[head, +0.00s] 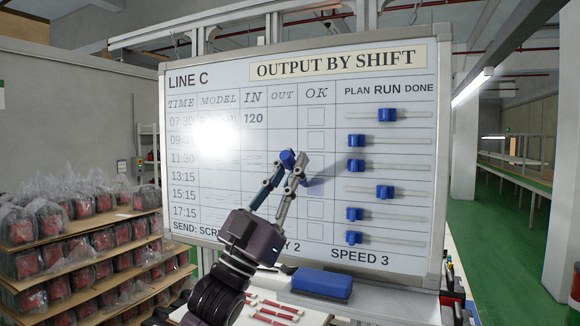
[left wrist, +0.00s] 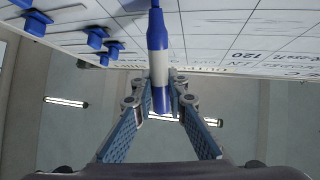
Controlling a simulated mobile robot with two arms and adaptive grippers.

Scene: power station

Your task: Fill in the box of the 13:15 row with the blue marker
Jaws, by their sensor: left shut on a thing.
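The whiteboard (head: 230,180) titled "Output by shift" stands upright ahead with rows of times. The 13:15 row label (head: 184,177) is at left. Its OK-column box (head: 316,185) is partly hard to see beside my left gripper and its shadow. My left gripper (head: 296,170) is raised in front of the OUT and OK columns, shut on the blue marker (head: 287,158). In the left wrist view the marker (left wrist: 157,60), blue with a pale band, lies between the fingers and points to the board. Whether its tip touches is unclear. My right gripper is not in view.
Blue sliders (head: 387,115) on rails stick out from the board's right side. A blue eraser (head: 321,283) lies on the ledge below. Shelves (head: 90,240) of bagged goods stand at left. Red-and-white sticks (head: 272,310) lie below the board.

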